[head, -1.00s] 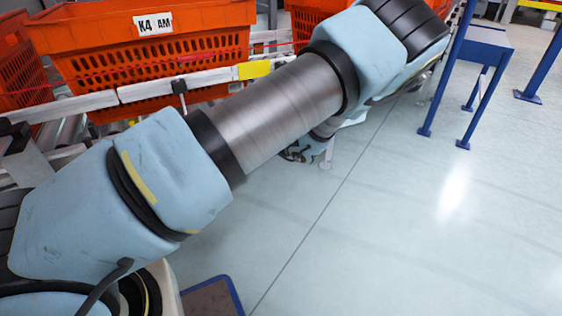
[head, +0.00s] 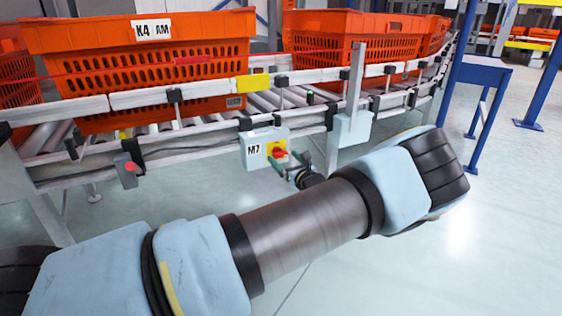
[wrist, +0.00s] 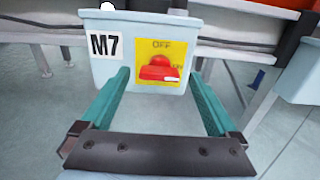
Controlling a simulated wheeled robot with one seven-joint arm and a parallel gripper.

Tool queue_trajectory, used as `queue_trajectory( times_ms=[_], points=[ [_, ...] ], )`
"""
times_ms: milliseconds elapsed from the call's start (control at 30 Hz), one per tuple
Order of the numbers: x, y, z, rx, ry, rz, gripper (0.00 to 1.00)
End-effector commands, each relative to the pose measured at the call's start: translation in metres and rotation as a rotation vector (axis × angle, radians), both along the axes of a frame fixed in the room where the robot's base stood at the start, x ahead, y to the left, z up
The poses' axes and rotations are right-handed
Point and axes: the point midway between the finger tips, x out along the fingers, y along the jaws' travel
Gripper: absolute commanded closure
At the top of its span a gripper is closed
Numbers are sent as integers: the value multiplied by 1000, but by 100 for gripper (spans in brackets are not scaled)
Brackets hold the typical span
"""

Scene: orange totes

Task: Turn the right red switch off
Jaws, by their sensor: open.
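The red rotary switch (head: 279,152) sits on a yellow plate on the pale M7 box (head: 256,153), fixed to the conveyor's side. In the wrist view the red switch (wrist: 158,69) has its handle lying about level, toward a partly hidden ON mark at the right; OFF is printed above it. My gripper (head: 285,160) is in front of the box. In the wrist view its green fingers (wrist: 160,76) are open and empty, one on each side of the switch. Whether the fingers touch the box or switch cannot be told.
A smaller grey box with a red button (head: 130,168) hangs on the rail further left. Orange totes (head: 140,60) stand on the roller conveyor (head: 60,168) above. A plain pale box (head: 352,128) is to the right. A blue stand (head: 485,72) is at the right.

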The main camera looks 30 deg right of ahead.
Motion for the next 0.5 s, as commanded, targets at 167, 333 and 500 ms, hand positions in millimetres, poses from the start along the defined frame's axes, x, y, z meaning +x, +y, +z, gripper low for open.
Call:
queue_trajectory(
  times_ms=[167,333,500],
  points=[
    [22,0,-1,-2,0,2,5],
    [28,-1,0,-1,0,0,5],
    [28,-1,1,-1,0,0,5]
  ],
)
